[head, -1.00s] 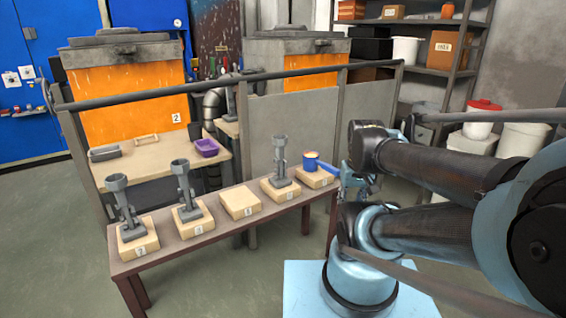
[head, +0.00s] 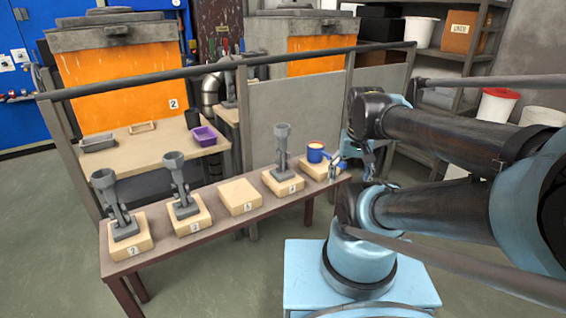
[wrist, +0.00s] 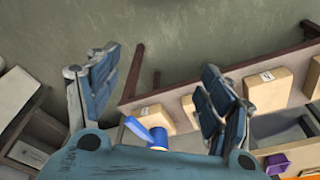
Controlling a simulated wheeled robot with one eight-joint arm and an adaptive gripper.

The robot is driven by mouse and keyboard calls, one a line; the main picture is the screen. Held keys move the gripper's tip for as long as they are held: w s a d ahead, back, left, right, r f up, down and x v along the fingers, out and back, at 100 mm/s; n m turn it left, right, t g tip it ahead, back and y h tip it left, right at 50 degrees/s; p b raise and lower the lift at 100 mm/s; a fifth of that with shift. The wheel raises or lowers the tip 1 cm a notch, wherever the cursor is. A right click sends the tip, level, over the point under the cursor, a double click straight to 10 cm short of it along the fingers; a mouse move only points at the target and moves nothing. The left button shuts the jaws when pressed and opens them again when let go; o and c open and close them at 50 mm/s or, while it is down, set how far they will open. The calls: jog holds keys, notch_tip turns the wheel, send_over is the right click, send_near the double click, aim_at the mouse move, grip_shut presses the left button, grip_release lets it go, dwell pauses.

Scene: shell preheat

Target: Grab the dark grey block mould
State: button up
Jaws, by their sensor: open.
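The dark grey block mould (head: 98,142) looks like a small, shallow rectangular tray. It rests on the left part of the tan worktop behind the rail in the head view. I cannot make it out with certainty in the wrist view.
A tan tray (head: 142,128), purple tray (head: 204,137) and dark cup (head: 192,118) share the worktop (head: 150,152). The rail (head: 240,64) runs in front. The bench (head: 150,262) carries numbered wooden blocks, several bearing grey funnel-topped stands (head: 108,190).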

jog(key=w+a+r+m, duration=0.3)
jog(key=w+r+m, duration=0.1)
jog(key=w+r, duration=0.45)
jog(key=w+a+r+m+g, duration=0.1)
jog(key=w+a+r+m, duration=0.45)
jog(key=w+a, duration=0.45)
jog(key=w+a+r+m+g, duration=0.1)
jog(key=w+a+r+m, duration=0.3)
jog(key=w+a+m, duration=0.55)
jog(key=f+n, duration=0.1)
jog(key=f, duration=0.4)
jog(key=w+d+f+n, duration=0.1)
jog(key=f, duration=0.5)
jog(key=w+f+n, duration=0.1)
jog(key=f+n, duration=0.1)
jog(key=f, duration=0.3)
jog(key=shift+w+d+f, duration=0.1)
jog(key=shift+d+f, duration=0.15)
jog(key=shift+f, duration=0.1)
grip_shut()
jog(key=shift+r, duration=0.1)
